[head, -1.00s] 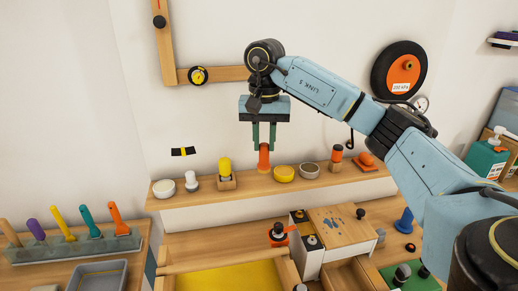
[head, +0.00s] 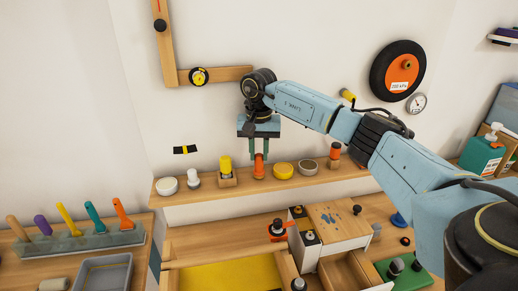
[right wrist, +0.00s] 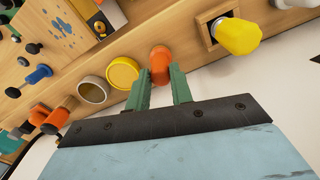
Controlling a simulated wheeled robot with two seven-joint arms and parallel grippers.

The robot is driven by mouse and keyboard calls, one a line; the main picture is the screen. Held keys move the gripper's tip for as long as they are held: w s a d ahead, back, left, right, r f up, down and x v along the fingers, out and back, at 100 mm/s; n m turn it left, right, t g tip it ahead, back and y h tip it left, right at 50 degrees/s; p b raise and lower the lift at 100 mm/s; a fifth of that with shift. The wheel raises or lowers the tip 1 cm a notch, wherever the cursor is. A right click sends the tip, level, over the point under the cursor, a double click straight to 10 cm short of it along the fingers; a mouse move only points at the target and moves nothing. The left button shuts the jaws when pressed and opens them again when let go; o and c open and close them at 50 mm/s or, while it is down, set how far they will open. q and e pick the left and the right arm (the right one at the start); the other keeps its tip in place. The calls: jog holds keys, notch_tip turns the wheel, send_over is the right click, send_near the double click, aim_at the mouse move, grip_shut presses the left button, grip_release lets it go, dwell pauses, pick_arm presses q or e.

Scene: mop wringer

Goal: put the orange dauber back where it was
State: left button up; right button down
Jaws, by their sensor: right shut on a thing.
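My right gripper (head: 259,152) is shut on the orange dauber (head: 259,170) and points down over the wall shelf (head: 330,180). The dauber is upright, low at the shelf, between the yellow dauber (head: 225,166) in its wooden block and the yellow dish (head: 283,170). In the right wrist view the orange dauber (right wrist: 160,62) shows between the two green fingers, beside the yellow dish (right wrist: 122,73). I cannot tell whether its lower end touches the shelf, and any holder under it is hidden. My left gripper is not in view.
A white dish (head: 167,186) and a white-topped piece (head: 193,179) stand left on the shelf. A grey dish (head: 308,167) and an orange-topped piece (head: 335,151) stand right. A wooden box (head: 338,220) stands below. A tool rack (head: 80,240) is at far left.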

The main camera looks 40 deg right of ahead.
aim_at(259, 156)
jog(key=shift+f, duration=0.15)
jog(key=c, duration=1.2)
grip_release()
jog(key=shift+c, duration=0.2)
notch_tip(259, 156, up, 8)
jog(key=shift+f+b, duration=0.1)
jog(key=shift+b, duration=0.5)
